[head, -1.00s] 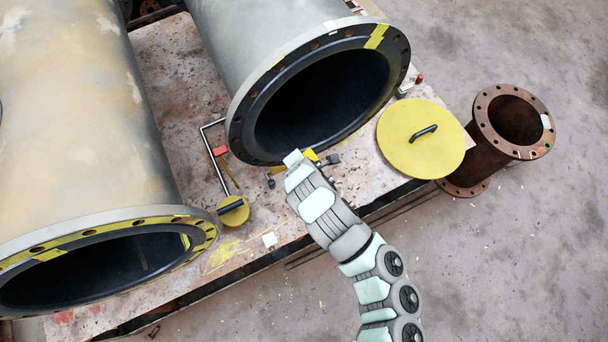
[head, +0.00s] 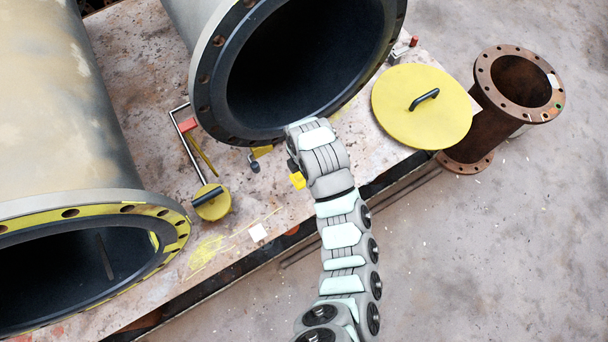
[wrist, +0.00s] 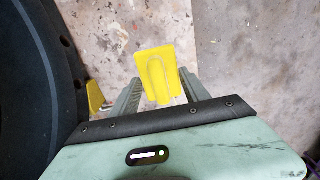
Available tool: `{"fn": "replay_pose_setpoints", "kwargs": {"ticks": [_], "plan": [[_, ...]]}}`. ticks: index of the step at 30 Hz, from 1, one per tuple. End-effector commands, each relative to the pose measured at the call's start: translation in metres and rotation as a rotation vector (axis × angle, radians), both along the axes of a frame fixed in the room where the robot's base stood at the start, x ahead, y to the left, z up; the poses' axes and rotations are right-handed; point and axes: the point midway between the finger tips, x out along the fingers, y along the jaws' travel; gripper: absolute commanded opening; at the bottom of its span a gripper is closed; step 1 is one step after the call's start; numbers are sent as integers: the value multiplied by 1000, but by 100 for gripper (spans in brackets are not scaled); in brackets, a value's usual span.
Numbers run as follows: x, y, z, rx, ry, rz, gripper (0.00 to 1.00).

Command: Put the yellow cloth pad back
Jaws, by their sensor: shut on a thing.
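The yellow cloth pad (wrist: 157,75) is between the two fingers of my gripper (wrist: 160,92) in the wrist view, its flat, tongue-like end reaching beyond them. My gripper is shut on it. In the head view the pad is a small yellow patch (head: 297,181) beside my wrist, in front of the middle pipe's rim; my arm hides most of the gripper. In the wrist view the pad is seen over the worn bench top (wrist: 108,35), near its edge. I cannot tell its height.
The dark flange of the middle pipe (head: 210,95) is close to my gripper's left. Another yellow piece (head: 262,151) lies under it. A rusty pipe (head: 490,135) stands right.

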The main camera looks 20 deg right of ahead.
Motion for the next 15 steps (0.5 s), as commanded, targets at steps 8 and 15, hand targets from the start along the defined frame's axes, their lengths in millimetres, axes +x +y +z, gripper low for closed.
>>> {"fn": "replay_pose_setpoints", "kwargs": {"ticks": [8,15], "plan": [[-1,0,-64,-1,4,0,21],[0,-1,-83,-2,1,-1,21]]}}
